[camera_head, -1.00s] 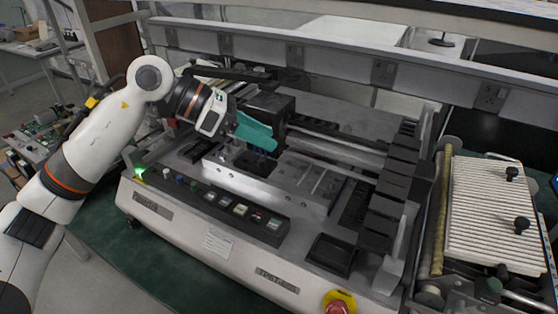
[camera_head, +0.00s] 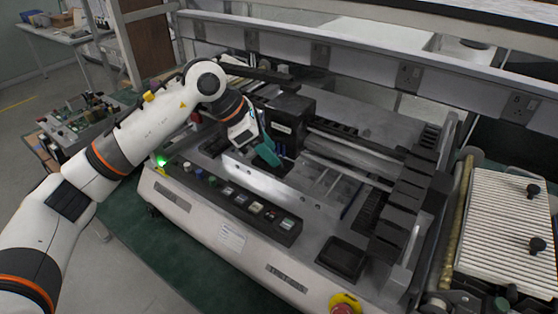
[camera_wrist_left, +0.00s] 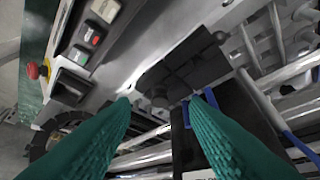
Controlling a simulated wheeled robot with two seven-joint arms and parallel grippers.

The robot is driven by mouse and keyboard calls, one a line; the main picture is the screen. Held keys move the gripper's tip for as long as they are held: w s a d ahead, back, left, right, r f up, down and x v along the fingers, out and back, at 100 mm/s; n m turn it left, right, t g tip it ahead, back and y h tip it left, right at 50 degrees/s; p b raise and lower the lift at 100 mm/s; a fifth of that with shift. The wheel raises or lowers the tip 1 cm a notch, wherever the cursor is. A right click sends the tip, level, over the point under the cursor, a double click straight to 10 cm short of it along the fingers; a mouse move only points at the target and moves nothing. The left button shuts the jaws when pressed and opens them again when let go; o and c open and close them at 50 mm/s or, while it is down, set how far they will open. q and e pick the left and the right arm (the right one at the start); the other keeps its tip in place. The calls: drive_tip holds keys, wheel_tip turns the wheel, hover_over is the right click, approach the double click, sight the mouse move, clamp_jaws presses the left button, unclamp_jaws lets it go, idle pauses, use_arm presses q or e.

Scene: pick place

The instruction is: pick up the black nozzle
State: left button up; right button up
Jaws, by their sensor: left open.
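My left gripper (camera_head: 268,153) has teal fingers and reaches down into the machine beside a black carriage block (camera_head: 288,117). In the left wrist view the two fingers (camera_wrist_left: 166,100) are spread apart, with nothing visibly clamped between them. Dark parts, including a black block (camera_wrist_left: 185,66), lie beyond the fingertips. My right gripper is in neither view.
The machine has a front button panel (camera_head: 240,202), a red emergency stop (camera_head: 343,305) and metal rails (camera_head: 350,150) right of the gripper. A row of black blocks (camera_head: 405,195) stands farther right. A ribbed white plate (camera_head: 505,225) lies at the far right.

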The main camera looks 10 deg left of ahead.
sight(279, 168)
use_arm(q)
drive_tip(key=shift+x, duration=1.2)
drive_tip(key=shift+w+d+f, duration=0.1)
drive_tip(key=shift+d+f, duration=0.1)
drive_tip(key=shift+f, duration=0.05)
clamp_jaws()
drive_tip(key=shift+r, duration=0.1)
